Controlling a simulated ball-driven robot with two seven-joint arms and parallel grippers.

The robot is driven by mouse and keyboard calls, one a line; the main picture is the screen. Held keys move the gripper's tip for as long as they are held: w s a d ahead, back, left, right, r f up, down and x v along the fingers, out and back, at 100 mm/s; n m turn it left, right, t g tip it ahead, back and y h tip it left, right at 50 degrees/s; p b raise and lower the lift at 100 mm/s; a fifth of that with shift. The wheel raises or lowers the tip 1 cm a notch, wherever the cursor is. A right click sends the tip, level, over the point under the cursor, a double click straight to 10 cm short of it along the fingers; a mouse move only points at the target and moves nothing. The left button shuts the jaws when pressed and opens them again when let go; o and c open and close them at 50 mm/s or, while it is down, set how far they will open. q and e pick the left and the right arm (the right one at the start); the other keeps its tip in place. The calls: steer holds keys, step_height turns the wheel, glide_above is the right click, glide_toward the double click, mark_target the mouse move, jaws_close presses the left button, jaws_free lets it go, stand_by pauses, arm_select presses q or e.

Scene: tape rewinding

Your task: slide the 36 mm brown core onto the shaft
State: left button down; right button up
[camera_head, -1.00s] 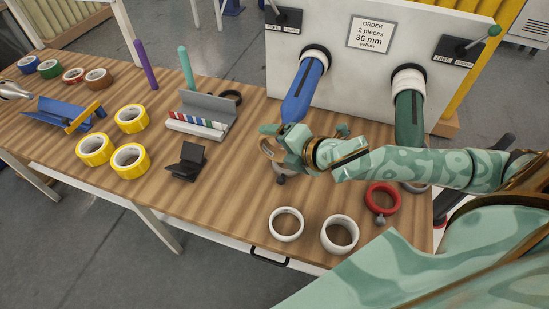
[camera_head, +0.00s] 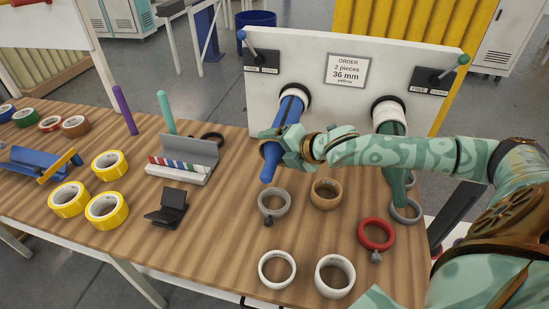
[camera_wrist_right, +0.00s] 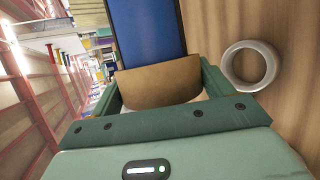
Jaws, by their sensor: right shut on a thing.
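The blue shaft (camera_head: 284,122) sticks out from the white panel, its free end pointing down toward me. My right gripper (camera_head: 281,139) is at the shaft's middle, shut on a brown core (camera_wrist_right: 160,82). In the right wrist view the core lies across the blue shaft (camera_wrist_right: 147,32) and hides part of it. In the head view only a brown sliver shows left of the shaft, and the shaft's tip shows below the gripper. The core appears to be around the shaft, but my fingers hide most of it.
A second tan-brown core (camera_head: 326,193) lies on the table (camera_head: 215,255). A grey collar (camera_head: 274,203), a red collar (camera_head: 376,234) and white cores (camera_head: 335,276) lie near it. A green shaft (camera_head: 393,145) stands right, behind my arm. Yellow tape rolls (camera_head: 107,210) lie left.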

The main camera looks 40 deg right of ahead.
steer(key=w+d, duration=0.6)
steer(key=d, duration=0.1)
steer(key=shift+r, duration=0.1)
steer(key=shift+w+d+b, duration=0.55)
steer(key=shift+w+d, duration=0.5)
steer(key=shift+d, duration=0.15)
steer(key=w+d+b, duration=0.1)
steer(key=b, duration=0.1)
steer(key=w+d+f+b, duration=0.1)
steer(key=d+b, duration=0.1)
steer(key=b, duration=0.1)
steer(key=shift+w, duration=0.25)
steer(key=shift+w+d+r+b, duration=0.25)
steer(key=shift+w+d+b, duration=0.2)
steer(key=shift+b, duration=0.3)
arm_select(q)
step_height(320, 180, down, 7)
steer(key=s, duration=0.2)
steer(key=shift+s+f+g, duration=0.2)
steer(key=shift+g, duration=0.1)
arm_select(e)
steer(key=shift+d+r, duration=0.1)
steer(key=shift+r, duration=0.05)
arm_select(q)
steer(key=shift+f, duration=0.1)
